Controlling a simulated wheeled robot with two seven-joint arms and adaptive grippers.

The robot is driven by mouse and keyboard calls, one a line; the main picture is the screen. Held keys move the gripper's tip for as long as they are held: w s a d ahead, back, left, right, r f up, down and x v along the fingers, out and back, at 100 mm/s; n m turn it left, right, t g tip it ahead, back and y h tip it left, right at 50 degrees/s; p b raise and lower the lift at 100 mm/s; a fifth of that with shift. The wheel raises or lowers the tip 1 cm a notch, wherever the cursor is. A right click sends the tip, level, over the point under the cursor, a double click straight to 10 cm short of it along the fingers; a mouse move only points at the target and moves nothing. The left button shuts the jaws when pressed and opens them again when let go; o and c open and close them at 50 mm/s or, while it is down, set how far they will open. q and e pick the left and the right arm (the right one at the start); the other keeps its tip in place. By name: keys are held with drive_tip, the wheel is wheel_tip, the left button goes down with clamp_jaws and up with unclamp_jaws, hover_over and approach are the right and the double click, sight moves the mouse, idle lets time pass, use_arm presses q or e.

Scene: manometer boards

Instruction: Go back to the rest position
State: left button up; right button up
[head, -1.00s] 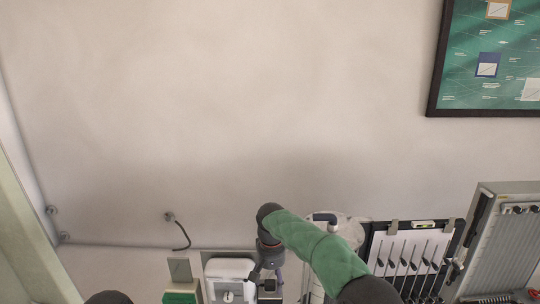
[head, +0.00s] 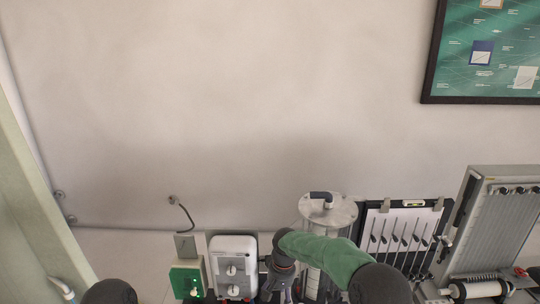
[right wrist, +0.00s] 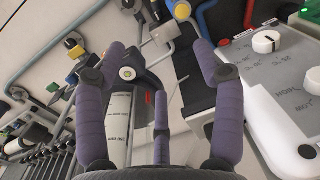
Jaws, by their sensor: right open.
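My right arm comes in from the lower right in the head view, in a green sleeve. Its gripper (head: 276,287) points down just right of the white box with knobs (head: 233,262), partly hidden by my wrist. The white box (right wrist: 290,95) lies to the right of the fingers there. My left gripper is out of view.
The tall clear cylinder with a grey lid (head: 328,210) stands behind my right forearm. A board with several slanted tubes (head: 402,232) and a large grey manometer panel (head: 500,225) stand right. A green box (head: 187,280) is left.

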drive_tip(key=s+d+f+m+y, duration=0.1)
drive_tip(key=s+d+f, duration=0.2)
drive_tip(key=s+f, duration=0.45)
drive_tip(key=s+d+f+y, duration=0.15)
drive_tip(key=s+f, duration=0.25)
drive_tip(key=f, duration=0.7)
drive_tip(key=s+d+f+m, duration=0.2)
drive_tip(key=s+f, duration=0.1)
drive_tip(key=s, duration=0.8)
drive_tip(key=s+d+f+m, duration=0.1)
drive_tip(key=s+d+f, duration=0.2)
drive_tip(key=s, duration=0.9)
wheel_tip(320, 180, down, 27)
drive_tip(key=w+a+b, duration=0.2)
drive_tip(key=b, duration=2.7)
drive_tip(key=shift+w+f+n+t, duration=0.15)
drive_tip(key=shift+w+n+t, duration=0.1)
drive_tip(key=shift+n+t, duration=0.15)
drive_tip(key=shift+c, duration=0.6)
